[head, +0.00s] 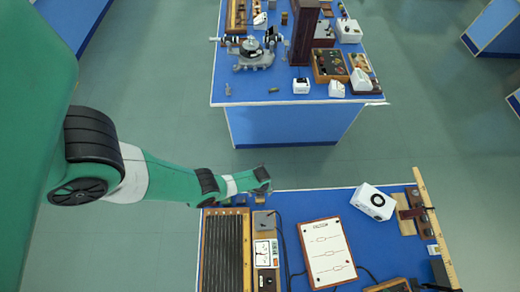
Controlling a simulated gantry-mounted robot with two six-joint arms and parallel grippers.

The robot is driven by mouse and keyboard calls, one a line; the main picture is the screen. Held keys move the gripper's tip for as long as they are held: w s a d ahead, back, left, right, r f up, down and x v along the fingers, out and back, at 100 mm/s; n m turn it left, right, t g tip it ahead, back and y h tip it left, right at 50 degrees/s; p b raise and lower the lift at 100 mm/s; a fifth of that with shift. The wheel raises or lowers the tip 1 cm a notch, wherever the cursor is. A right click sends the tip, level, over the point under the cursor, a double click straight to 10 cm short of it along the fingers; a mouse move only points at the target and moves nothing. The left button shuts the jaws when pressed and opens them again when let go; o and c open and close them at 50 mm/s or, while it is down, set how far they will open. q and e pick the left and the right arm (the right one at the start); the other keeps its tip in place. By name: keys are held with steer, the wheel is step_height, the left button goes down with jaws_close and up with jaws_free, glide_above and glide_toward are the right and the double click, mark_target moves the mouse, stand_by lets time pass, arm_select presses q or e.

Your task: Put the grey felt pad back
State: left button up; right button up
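My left arm reaches in from the left, and its gripper (264,187) is over the back edge of the near blue bench (300,205). Its fingers are too small and foreshortened to show whether they are open or hold anything. A grey square piece (265,221) lies on the near bench just in front of the gripper, above a white-faced meter. It may be the grey felt pad, but I cannot be sure at this size. My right gripper is not in view.
The near bench holds a dark ribbed panel (226,250), a meter (265,252), a white circuit board (328,252), a white box (372,202) and a long wooden rule (436,228). A far bench (290,122) carries a spectrometer (255,54). Floor separates the benches.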

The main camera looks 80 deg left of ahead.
arm_select(q)
steer(key=shift+r, duration=0.15)
